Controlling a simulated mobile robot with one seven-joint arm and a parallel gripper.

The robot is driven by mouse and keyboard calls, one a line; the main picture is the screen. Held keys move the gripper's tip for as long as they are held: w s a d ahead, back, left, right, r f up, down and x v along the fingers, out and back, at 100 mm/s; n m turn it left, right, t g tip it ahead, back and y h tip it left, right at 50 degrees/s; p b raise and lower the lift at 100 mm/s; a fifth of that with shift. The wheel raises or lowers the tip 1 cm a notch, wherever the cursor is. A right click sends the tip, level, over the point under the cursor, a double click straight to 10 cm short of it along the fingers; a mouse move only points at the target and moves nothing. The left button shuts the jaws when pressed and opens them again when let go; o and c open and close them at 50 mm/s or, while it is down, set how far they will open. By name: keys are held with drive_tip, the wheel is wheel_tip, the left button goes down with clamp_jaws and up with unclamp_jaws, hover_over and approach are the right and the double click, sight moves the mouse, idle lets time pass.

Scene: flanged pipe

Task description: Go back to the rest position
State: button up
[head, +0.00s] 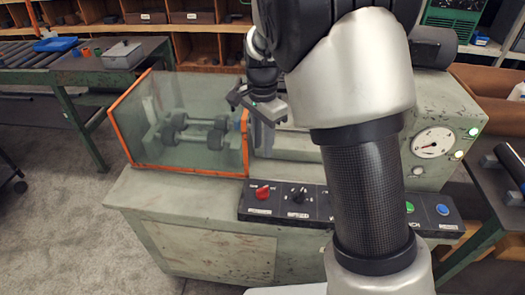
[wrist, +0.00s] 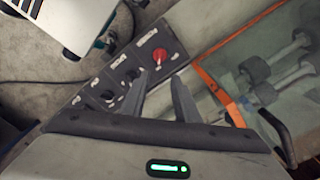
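My gripper (head: 258,108) hangs above the pale green machine (head: 150,190), near the right edge of its orange-framed clear guard (head: 245,145). In the wrist view my gripper (wrist: 160,77) has its two fingers apart, with nothing between them. Behind the guard lie dark flanged, pipe-like pieces (head: 195,130). They also show in the wrist view (wrist: 265,72). My white and black arm covers the middle of the head view and hides part of the machine.
The machine's front panel has a red knob (head: 263,192), a black knob (head: 298,195), a green button (head: 409,207) and a blue button (head: 442,209). A round gauge (head: 433,142) sits at right. A side table (head: 75,75) holds a blue tray (head: 55,44) and a grey box (head: 122,55).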

idle(0.4)
drive_tip(key=s+d+r+n+t+y+p, duration=0.15)
drive_tip(key=s+d+r+n, duration=0.25)
drive_tip(key=s+r, duration=0.4)
drive_tip(key=s+d+r+n+t+p, duration=0.2)
drive_tip(key=s+d+r+n+p, duration=0.1)
drive_tip(key=s+r, duration=0.55)
drive_tip(key=s+d+r+n+t+h+p, duration=0.1)
drive_tip(key=s+d+r+n+t, duration=0.1)
drive_tip(key=s, duration=0.5)
drive_tip(key=shift+d+r+n, duration=0.45)
drive_tip(key=shift+r+n, duration=0.5)
drive_tip(key=shift+n, duration=0.25)
drive_tip(key=shift+s+h, duration=0.1)
drive_tip(key=shift+h, duration=0.15)
